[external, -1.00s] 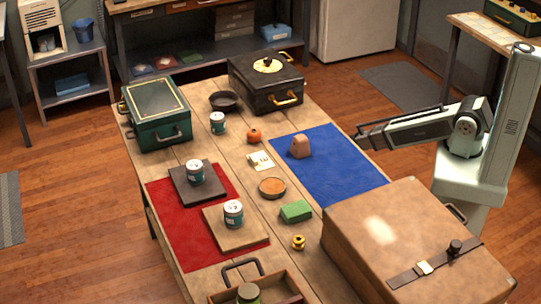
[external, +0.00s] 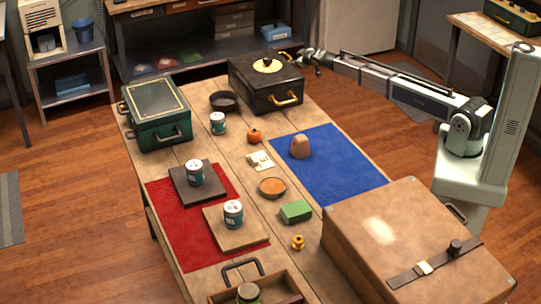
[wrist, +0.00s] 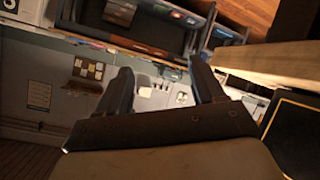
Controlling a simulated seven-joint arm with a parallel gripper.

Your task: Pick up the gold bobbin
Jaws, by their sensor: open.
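The gold bobbin (external: 298,242) stands on the wooden table (external: 218,264) near its front, just below a green block (external: 295,211) and left of a big brown case (external: 390,235). My gripper (external: 312,58) is raised at the far end of the table, beside the black box, far from the bobbin. In the wrist view its two fingers (wrist: 160,88) are spread apart with nothing between them. The bobbin is out of the wrist view, which shows the room tilted.
A black box (external: 266,92) with a gold disc and a green box (external: 157,122) stand at the back. A brown lump (external: 300,147) sits on the blue cloth (external: 335,175). Cans stand on boards over a red cloth (external: 165,225). An open wooden tray (external: 280,290) is at the front.

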